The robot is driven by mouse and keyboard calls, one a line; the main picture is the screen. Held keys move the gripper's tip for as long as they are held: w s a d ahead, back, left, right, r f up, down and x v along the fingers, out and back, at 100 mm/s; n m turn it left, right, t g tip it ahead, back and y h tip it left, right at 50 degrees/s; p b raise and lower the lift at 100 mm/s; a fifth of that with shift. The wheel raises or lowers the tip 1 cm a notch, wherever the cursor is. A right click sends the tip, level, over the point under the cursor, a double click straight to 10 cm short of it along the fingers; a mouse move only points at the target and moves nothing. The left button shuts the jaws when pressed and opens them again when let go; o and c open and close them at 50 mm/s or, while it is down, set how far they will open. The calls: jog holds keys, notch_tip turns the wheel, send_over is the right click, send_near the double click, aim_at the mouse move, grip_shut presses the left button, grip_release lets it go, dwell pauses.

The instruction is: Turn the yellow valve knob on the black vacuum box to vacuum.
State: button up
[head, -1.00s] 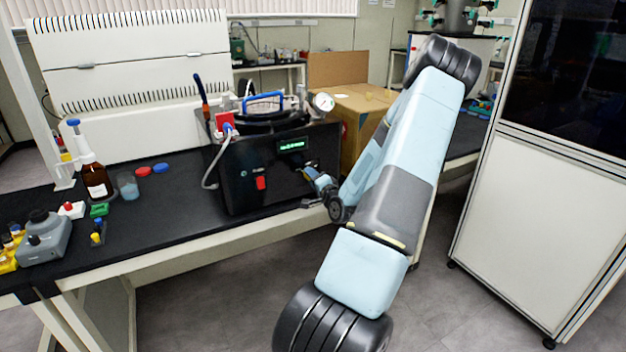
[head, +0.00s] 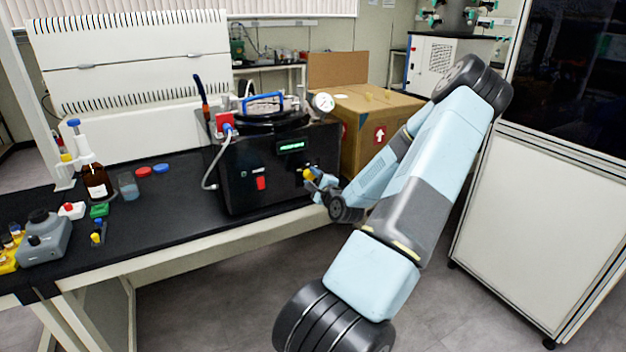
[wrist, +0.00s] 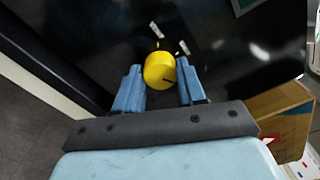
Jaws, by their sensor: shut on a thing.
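The black vacuum box (head: 240,178) stands on the bench, with a lit green display and a red switch on its front. The yellow valve knob (head: 308,174) is low on the right of that front, partly hidden by my gripper (head: 318,183) in the head view. In the wrist view the yellow knob (wrist: 158,68) sits between the two blue fingertips of my gripper (wrist: 160,84), which is shut on it. Small white marks on the box beside the knob are too blurred to read.
A cardboard box (head: 375,118) stands behind and right of the vacuum box. A pressure gauge (head: 323,102) sits on top. A brown bottle (head: 95,182), a beaker and small coloured items lie left on the bench. A white cabinet (head: 540,225) stands at the right.

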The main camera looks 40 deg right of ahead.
jog(key=shift+s+f+m, duration=0.15)
jog(key=shift+f+m, duration=0.05)
jog(key=shift+m, duration=0.1)
jog(key=o, duration=0.7)
jog(key=shift+c, duration=0.2)
jog(key=o, duration=0.4)
jog(key=shift+r, duration=0.1)
jog(key=v, duration=1.3)
jog(key=shift+s, duration=0.3)
